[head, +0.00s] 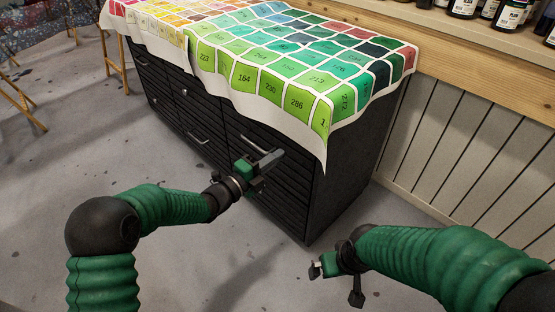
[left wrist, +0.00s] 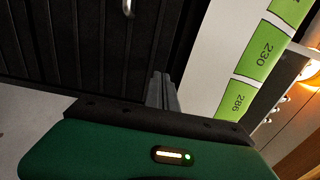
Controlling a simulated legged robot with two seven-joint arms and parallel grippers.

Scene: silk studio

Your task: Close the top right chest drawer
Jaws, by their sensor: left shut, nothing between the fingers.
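A black chest (head: 345,180) with slatted drawer fronts stands ahead, a cloth draped over its top. The top right drawer is at the upper right of the front, partly hidden by the cloth and my left gripper. I cannot tell whether it sticks out. My left gripper (head: 270,158) is shut and empty, close in front of that area; contact cannot be told. In the left wrist view its fingers (left wrist: 162,91) show against the dark slatted front (left wrist: 85,45), beside the cloth edge. My right gripper (head: 336,280) is low, right of the chest, its fingers apart and empty.
The cloth (head: 270,65) has coloured numbered squares and hangs over the front edge. A panelled wall (head: 450,150) and a wooden shelf with bottles (head: 508,15) are at the right. Wooden stands (head: 115,60) are at the left. The floor (head: 150,165) before the chest is clear.

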